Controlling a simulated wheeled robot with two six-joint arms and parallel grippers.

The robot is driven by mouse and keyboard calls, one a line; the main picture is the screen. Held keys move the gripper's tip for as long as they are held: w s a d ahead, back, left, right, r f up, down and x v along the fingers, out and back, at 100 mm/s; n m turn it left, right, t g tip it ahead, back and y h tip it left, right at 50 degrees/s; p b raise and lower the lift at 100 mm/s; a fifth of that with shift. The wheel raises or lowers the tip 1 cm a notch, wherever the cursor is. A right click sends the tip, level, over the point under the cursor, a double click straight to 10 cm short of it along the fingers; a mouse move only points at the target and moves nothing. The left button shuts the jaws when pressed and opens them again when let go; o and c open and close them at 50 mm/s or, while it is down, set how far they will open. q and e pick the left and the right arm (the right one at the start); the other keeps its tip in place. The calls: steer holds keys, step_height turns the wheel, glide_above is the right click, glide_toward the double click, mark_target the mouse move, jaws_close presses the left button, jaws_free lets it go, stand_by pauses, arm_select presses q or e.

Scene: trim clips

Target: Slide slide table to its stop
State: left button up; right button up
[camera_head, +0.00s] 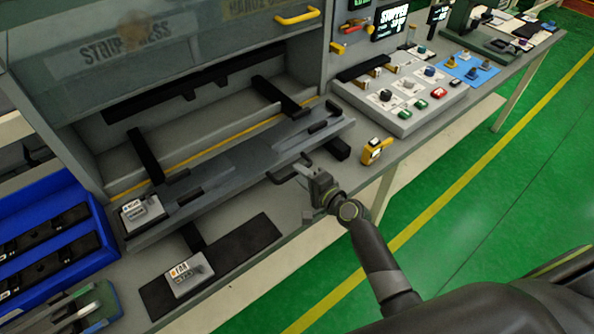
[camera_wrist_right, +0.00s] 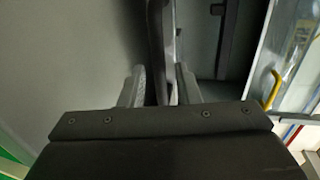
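The slide table (camera_head: 232,165) is a long grey plate lying at a slant on the bench in front of the grey machine housing. A dark bow handle (camera_head: 280,178) stands out from its front edge. My right gripper (camera_head: 303,173) is at the right part of this handle. In the right wrist view, a dark bar (camera_wrist_right: 158,45), seemingly the handle, runs between the two fingers of my right gripper (camera_wrist_right: 160,88). The fingers are close on both sides of it; whether they press on it is unclear. My left gripper is not in view.
A grey labelled block (camera_head: 142,212) sits at the plate's left end. Another block (camera_head: 187,278) lies on a black mat (camera_head: 245,240) in front. A blue bin (camera_head: 75,195) stands left, a yellow block (camera_head: 375,150) and a button panel (camera_head: 400,122) right. Green floor (camera_head: 480,200) is clear.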

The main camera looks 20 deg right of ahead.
steer(key=shift+x, duration=1.25)
jaws_close()
